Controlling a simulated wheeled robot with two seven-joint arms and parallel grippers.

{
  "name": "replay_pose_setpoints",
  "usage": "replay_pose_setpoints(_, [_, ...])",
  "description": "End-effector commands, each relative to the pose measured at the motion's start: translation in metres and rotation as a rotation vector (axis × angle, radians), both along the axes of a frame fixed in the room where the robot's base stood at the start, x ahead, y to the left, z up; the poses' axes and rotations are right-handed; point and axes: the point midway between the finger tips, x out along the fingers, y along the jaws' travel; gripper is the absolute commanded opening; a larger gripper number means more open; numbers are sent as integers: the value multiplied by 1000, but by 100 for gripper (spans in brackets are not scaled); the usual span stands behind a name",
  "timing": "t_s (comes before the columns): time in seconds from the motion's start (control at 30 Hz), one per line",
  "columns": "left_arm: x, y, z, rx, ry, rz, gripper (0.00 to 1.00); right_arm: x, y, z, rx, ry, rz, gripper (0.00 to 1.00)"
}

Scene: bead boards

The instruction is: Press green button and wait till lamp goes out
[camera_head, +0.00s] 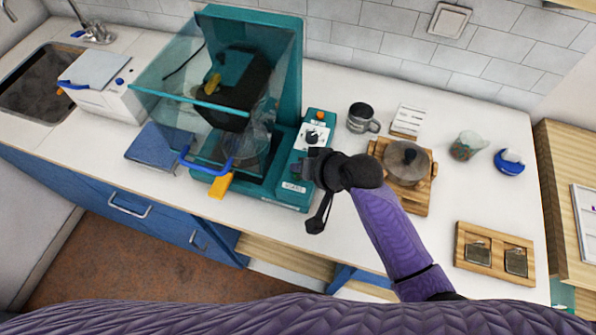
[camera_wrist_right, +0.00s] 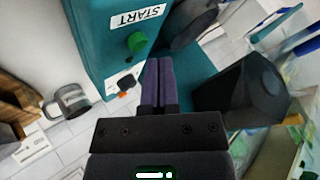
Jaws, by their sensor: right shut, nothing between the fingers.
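My right gripper (camera_head: 297,169) is shut and empty over the panel, hiding the green button in the head view. In the wrist view its fingertips (camera_wrist_right: 159,62) appear beside the button; contact cannot be told. My left gripper is out of view.
A grey mug (camera_head: 360,118) and a lidded pot on a wooden board (camera_head: 421,205) stand right of the panel. A wooden tray (camera_head: 495,253) is at the front right. A blue pad (camera_head: 150,142) and a sink (camera_head: 40,80) are left. Counter between mug and glass is partly clear.

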Motion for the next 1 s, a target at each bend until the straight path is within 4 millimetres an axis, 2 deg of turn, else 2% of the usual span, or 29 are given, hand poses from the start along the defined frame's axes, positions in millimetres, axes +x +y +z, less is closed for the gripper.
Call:
replay_pose_setpoints(0.4, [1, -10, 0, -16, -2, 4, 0, 0, 0, 0, 0, 0, 0, 0])
replay_pose_setpoints(1.0, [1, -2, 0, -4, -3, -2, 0, 0, 0, 0, 0, 0, 0, 0])
